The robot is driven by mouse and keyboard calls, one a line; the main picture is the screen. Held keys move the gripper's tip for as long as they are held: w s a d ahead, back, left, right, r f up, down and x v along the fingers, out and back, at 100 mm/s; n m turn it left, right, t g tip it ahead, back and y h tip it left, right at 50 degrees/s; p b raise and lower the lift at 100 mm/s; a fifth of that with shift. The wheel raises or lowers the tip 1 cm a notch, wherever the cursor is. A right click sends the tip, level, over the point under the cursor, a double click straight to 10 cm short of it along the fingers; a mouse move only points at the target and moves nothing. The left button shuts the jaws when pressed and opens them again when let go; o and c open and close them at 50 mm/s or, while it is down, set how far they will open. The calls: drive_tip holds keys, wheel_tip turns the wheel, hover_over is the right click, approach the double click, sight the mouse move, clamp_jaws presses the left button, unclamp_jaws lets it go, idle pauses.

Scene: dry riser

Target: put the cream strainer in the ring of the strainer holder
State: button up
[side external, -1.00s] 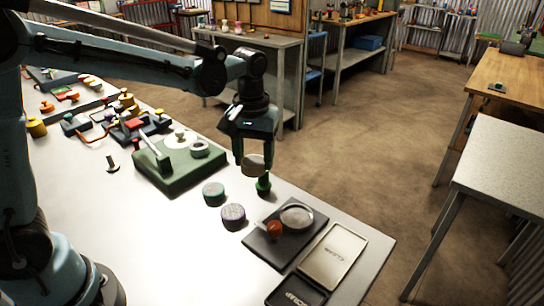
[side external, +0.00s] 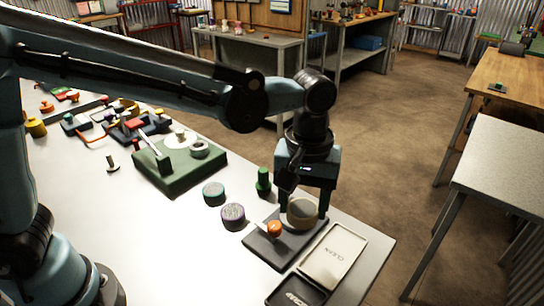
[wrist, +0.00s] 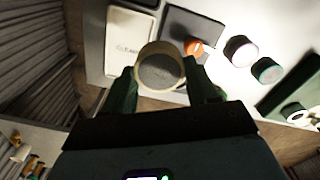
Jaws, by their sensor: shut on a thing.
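The cream strainer (side external: 302,213) is a round cream rim with grey mesh; it shows between my fingers in the wrist view (wrist: 160,70). My gripper (side external: 306,212) is shut on it, with a finger on each side. The strainer holder has a dark base plate (side external: 263,246) and an orange knob (side external: 274,229); the knob also shows in the wrist view (wrist: 193,47). In the side view the strainer covers the place of the holder's ring, which is hidden. I cannot tell whether the strainer is above the ring or touching it.
A cream tray marked CLEAN (side external: 333,256) and a dark tray (side external: 296,291) lie in front of the holder. Two round tubs (side external: 232,216) and a green bottle-like piece (side external: 263,182) stand behind it. A green fixture (side external: 178,172) is farther back.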

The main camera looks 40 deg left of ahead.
drive_tip(key=w+a+f, duration=0.1)
drive_tip(key=w, duration=0.1)
drive_tip(key=w+a+f, duration=0.4)
drive_tip(key=shift+w+a, duration=0.25)
drive_tip(key=shift+f, duration=2.1)
drive_tip(key=shift+f, duration=0.1)
drive_tip(key=o, duration=1.1)
